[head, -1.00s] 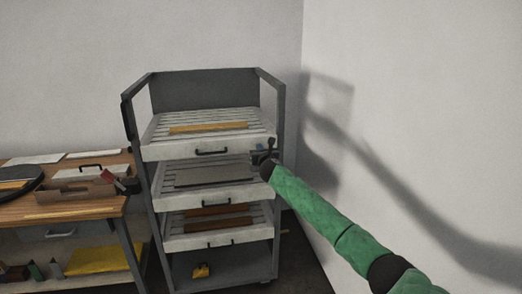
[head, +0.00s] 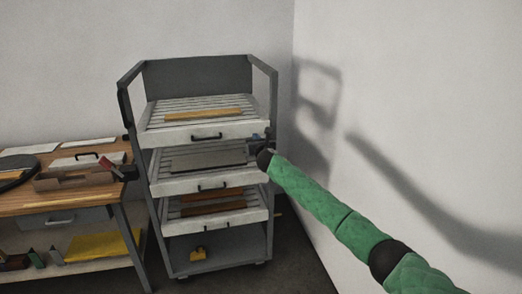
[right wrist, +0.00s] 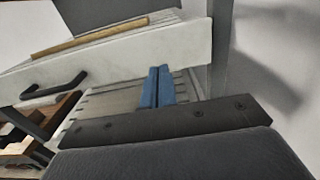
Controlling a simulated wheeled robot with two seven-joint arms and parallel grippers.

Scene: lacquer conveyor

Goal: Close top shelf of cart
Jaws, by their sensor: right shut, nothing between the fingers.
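The grey cart (head: 194,72) stands near the corner with several slatted white shelves. Its top shelf (head: 165,138) has a white front panel with a black handle (head: 206,136) and carries a yellowish wooden strip (head: 202,113). The panel sits in front of the cart's posts. My right gripper (head: 256,137) is at the right end of this panel, low, beside the right post. In the right wrist view its blue fingers (right wrist: 158,87) are together and empty, just below the top panel and over the middle shelf. Contact with the panel cannot be told. My left gripper is not in view.
The middle shelf (head: 175,186) holds a grey board, and the lower shelf (head: 180,226) holds brown strips. A wooden workbench (head: 60,200) with a toolbox (head: 70,180) stands left of the cart. The wall (head: 400,80) is close on the right.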

